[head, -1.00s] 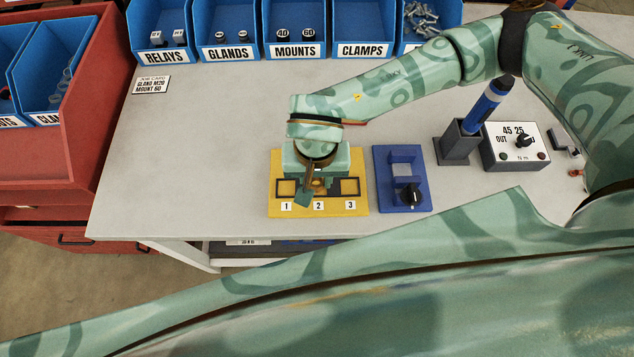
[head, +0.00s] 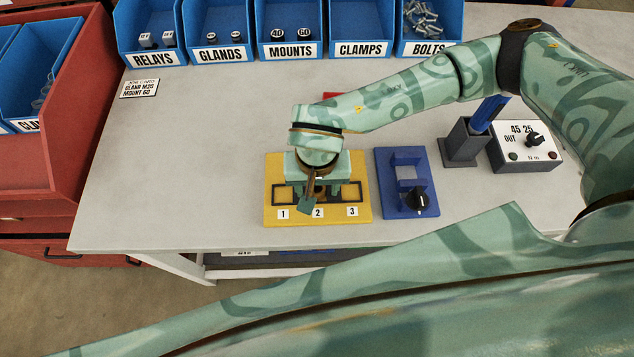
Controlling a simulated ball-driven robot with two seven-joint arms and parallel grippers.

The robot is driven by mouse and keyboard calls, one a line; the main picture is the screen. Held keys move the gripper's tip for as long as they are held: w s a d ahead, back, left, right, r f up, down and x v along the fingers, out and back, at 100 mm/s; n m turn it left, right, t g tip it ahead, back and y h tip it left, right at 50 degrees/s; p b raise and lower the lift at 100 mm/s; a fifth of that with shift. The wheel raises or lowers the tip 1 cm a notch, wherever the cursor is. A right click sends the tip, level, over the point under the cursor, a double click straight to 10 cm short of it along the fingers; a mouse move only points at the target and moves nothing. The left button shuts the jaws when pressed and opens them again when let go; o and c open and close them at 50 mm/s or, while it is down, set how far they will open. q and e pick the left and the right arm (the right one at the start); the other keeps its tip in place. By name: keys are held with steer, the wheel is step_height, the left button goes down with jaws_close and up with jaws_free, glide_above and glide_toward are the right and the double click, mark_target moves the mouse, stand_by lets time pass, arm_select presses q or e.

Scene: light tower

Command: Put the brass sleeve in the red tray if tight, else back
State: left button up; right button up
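My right gripper (head: 318,192) points down over the middle, position 2, of the yellow fixture plate (head: 275,212). Its hand covers that position, and I cannot make out the finger gap. The brass sleeve cannot be made out in the head view; if it is at position 2, the hand hides it. A small red patch (head: 330,96) shows just behind my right forearm, perhaps part of the red tray; the rest is hidden. My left gripper is out of view.
A blue stand with a black knob (head: 420,201) is right of the plate. A grey holder (head: 463,145) with a blue tool and a white 45/25 box (head: 526,147) stand further right. Blue bins (head: 290,35) line the back.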

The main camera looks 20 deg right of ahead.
step_height(320, 180, up, 12)
steer(key=p, duration=0.2)
steer(key=shift+r, duration=0.2)
stand_by(0.7)
